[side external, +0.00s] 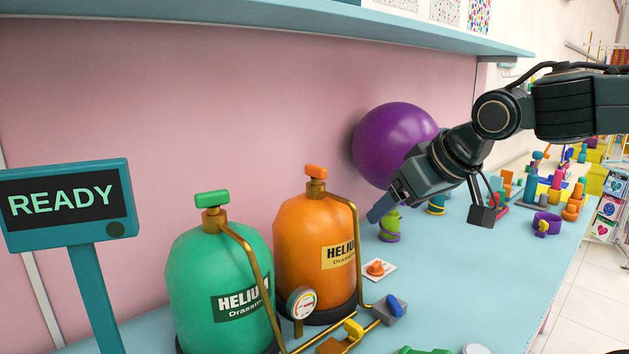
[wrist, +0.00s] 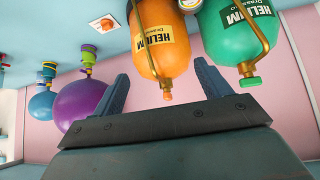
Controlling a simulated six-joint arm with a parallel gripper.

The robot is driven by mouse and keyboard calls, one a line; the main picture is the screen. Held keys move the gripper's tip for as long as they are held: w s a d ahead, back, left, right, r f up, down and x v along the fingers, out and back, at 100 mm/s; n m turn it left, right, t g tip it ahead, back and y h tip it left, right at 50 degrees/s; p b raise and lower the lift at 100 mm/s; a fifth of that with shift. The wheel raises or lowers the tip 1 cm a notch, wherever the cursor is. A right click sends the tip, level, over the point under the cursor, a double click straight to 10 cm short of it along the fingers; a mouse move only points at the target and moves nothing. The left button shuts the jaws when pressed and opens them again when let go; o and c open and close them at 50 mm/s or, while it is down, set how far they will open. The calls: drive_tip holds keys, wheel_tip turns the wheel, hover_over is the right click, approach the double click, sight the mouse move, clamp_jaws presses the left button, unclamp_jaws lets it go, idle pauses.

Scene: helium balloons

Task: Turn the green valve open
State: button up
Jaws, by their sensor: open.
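The green valve (side external: 212,199) is a small block handle on top of the green helium tank (side external: 190,290), at the left. It also shows in the wrist view (wrist: 250,82), upside down, to the right of the right finger. My gripper (side external: 382,206) is open and empty, above the table to the right of the tanks and well apart from the green valve. In the wrist view, the open fingers (wrist: 162,72) frame the neck of the orange tank in the picture; nothing is held.
The orange helium tank (side external: 300,240) with its orange valve (side external: 316,171) stands between my gripper and the green tank. Brass pipes, a gauge (side external: 301,302) and small levers are in front. A purple balloon (side external: 390,140) is behind my gripper. A READY screen (side external: 65,205) stands left.

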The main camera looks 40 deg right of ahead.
drive_tip(key=w+a+r+t+h, duration=0.1)
drive_tip(key=w+a+r+t, duration=0.15)
drive_tip(key=w+a, duration=0.75)
drive_tip(key=m+t, duration=0.1)
drive_tip(key=t, duration=0.2)
approach(212, 193)
drive_tip(key=s+a+r, duration=0.1)
drive_tip(key=s, duration=0.1)
drive_tip(key=shift+s+a+r+g+h, duration=0.1)
drive_tip(key=shift+s+r+g+h, duration=0.15)
drive_tip(key=shift+h, duration=0.15)
drive_tip(key=shift+w+f, duration=0.1)
drive_tip(key=shift+w, duration=0.05)
drive_tip(key=x, duration=1.3)
drive_tip(key=shift+w+f, duration=0.1)
drive_tip(key=shift+w, duration=0.1)
drive_tip(key=c, duration=1)
